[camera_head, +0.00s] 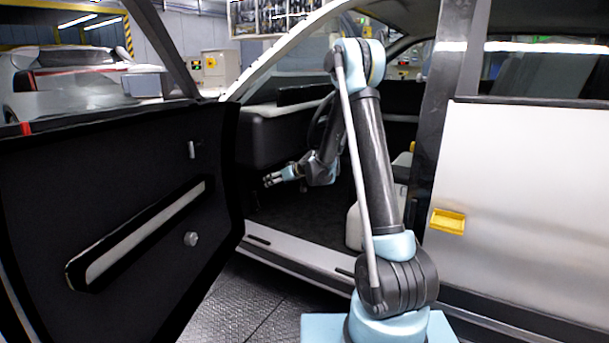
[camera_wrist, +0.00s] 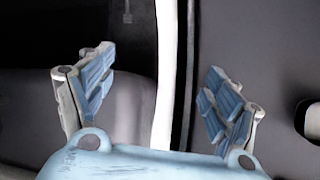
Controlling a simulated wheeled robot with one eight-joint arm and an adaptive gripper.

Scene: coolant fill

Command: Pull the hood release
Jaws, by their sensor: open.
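My gripper (camera_head: 273,179) is inside the car's front footwell, below the dashboard. In the wrist view its two blue-padded fingers (camera_wrist: 158,82) stand wide apart with nothing held between them. A white strip with a dark edge runs between and beyond the fingers. A small grey fitting (camera_wrist: 127,12) hangs at the top of the wrist view, beyond the fingers and apart from them. I cannot tell whether it is the hood release. No hood release can be made out clearly in the head view.
The front door (camera_head: 130,200) stands open at the left, with a round knob (camera_head: 191,239). The dashboard (camera_head: 275,130) lies above the gripper, the white sill (camera_head: 300,258) below. The rear door (camera_head: 530,200) with its yellow handle (camera_head: 448,221) is shut.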

